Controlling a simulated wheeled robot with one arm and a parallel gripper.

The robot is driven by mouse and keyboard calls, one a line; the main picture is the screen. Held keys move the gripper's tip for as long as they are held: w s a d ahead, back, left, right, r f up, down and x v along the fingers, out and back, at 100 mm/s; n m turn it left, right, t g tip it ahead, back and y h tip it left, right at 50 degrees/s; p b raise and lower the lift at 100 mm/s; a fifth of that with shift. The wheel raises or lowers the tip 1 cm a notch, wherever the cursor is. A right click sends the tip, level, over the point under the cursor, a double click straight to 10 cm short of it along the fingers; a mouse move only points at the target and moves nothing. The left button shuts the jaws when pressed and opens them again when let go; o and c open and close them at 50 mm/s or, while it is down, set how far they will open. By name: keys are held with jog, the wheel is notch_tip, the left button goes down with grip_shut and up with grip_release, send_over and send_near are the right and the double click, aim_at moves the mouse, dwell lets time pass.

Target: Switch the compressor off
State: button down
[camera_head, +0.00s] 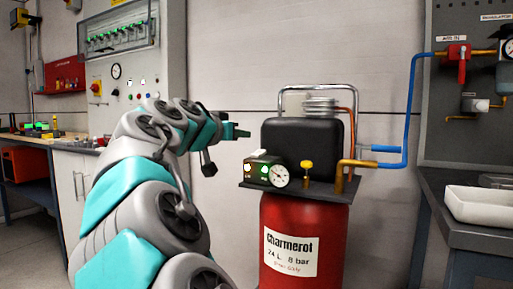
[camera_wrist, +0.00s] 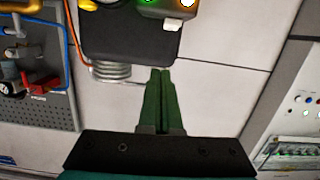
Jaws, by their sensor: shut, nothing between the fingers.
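The compressor has a black motor housing (camera_head: 303,150) on a red tank (camera_head: 280,222) labelled Charmerot. A small control box (camera_head: 257,172) with a lit green light sits at its front left. A pale lever-like piece (camera_head: 259,154) shows on top of the box; its setting is unclear. In the wrist view, the picture is upside down and the black housing (camera_wrist: 122,38), green light (camera_wrist: 148,2) and pale piece (camera_wrist: 172,23) show at the top. My gripper (camera_head: 246,133) is shut and empty, left of the housing and above the control box. Its green fingers (camera_wrist: 160,74) point towards the compressor.
A gauge (camera_head: 279,176) and yellow knob (camera_head: 306,166) sit beside the control box. A blue hose (camera_head: 409,110) runs right to a grey panel (camera_head: 440,140). A white tray (camera_head: 480,205) lies on the right bench. A control panel (camera_head: 122,85) stands behind my arm.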

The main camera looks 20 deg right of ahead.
jog(key=shift+w+a+r+m+t, duration=0.2)
jog(key=shift+w+a+m+t, duration=0.15)
jog(key=shift+w, duration=0.3)
jog(key=p, duration=0.1)
send_over(256, 153)
jog(key=shift+s+a+f, duration=0.25)
jog(key=shift+f, duration=0.25)
jog(key=shift+w+d+f, duration=0.1)
jog(key=shift+d+f, duration=0.05)
jog(key=shift+f, duration=0.85)
jog(key=shift+w+d+f, duration=0.1)
jog(key=shift+f, duration=0.9)
jog(key=shift+p, duration=0.3)
